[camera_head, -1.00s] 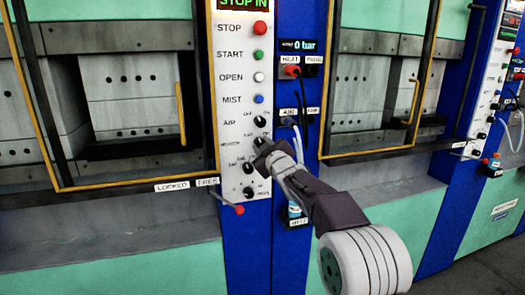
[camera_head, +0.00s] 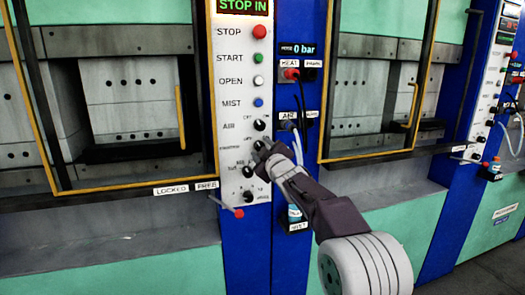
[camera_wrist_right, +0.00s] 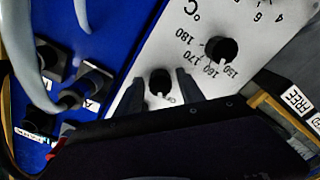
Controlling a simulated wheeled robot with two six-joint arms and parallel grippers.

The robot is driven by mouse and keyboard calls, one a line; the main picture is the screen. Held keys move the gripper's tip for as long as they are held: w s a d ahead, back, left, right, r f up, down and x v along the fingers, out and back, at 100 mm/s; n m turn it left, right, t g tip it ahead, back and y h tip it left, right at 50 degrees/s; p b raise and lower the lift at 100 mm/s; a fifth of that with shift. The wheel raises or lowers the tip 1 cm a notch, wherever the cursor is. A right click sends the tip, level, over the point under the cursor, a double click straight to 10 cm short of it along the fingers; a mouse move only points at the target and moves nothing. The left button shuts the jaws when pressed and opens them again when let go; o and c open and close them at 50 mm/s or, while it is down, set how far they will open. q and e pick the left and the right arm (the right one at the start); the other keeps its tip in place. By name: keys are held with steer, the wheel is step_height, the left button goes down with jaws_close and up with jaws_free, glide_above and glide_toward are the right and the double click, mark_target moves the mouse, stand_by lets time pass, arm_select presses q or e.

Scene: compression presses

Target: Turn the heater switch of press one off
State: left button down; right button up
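The heater switch is a small black knob on the white control panel of press one (camera_head: 232,88), below the AIR knob (camera_head: 260,125). In the head view the tip of my right gripper (camera_head: 264,152) is at it and partly hides it. In the right wrist view the heater switch (camera_wrist_right: 160,82) shows between the two dark fingers of my right gripper (camera_wrist_right: 160,92), with an OFF mark beside it. The fingers stand apart, one on each side of the knob. I cannot tell whether they touch it. My left gripper is not in view.
A temperature knob (camera_wrist_right: 221,48) with a printed scale sits close to the right finger. Another knob (camera_head: 248,197) is lower on the panel. Hoses and plugs hang on the blue post (camera_head: 290,190) to the right. A red-tipped lever (camera_head: 238,213) sticks out below.

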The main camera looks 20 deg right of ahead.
steer(key=shift+s, duration=0.1)
steer(key=s+b, duration=0.1)
steer(key=s, duration=0.8)
steer(key=shift+d+b, duration=0.15)
steer(key=shift+b, duration=0.15)
